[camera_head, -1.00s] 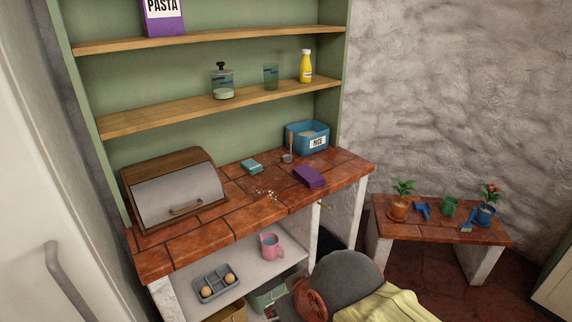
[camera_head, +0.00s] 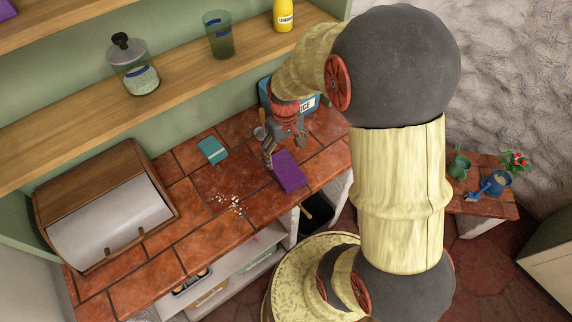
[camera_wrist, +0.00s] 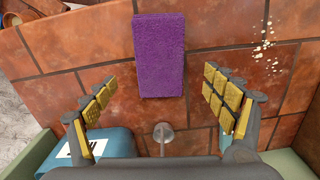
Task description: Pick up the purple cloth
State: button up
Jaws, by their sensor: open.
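The purple cloth (camera_head: 288,171) is a folded rectangular block lying on the tiled counter (camera_head: 190,212). In the wrist view the cloth (camera_wrist: 159,55) lies ahead of my gripper, centred between its fingers but beyond the fingertips. My gripper (camera_wrist: 160,88) is open and empty, with yellow padded fingers spread to either side. In the head view my gripper (camera_head: 284,150) is above the counter, close to the cloth's back left side. My arm hides part of the blue rice bin behind it.
The blue rice bin (camera_head: 268,93) and a metal scoop (camera_head: 260,131) stand close to my gripper at the back. A teal cloth (camera_head: 212,150) and white crumbs (camera_head: 231,204) lie to the left. A bread box (camera_head: 105,205) fills the counter's left end. The shelf (camera_head: 170,80) overhangs behind.

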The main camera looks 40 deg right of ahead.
aim_at(286, 168)
jog(key=shift+f, duration=0.65)
jog(key=f, duration=0.1)
jog(key=f+b, duration=0.1)
jog(key=f, duration=0.3)
jog(key=shift+s+f, duration=0.2)
jog(key=shift+s, duration=0.1)
jog(key=shift+w+f+b, duration=0.1)
jog(key=shift+f+b, duration=0.2)
jog(key=shift+f, duration=0.05)
jog(key=shift+c, duration=0.3)
jog(key=c, duration=1.1)
jog(key=shift+c, duration=0.6)
jog(key=shift+r, duration=0.15)
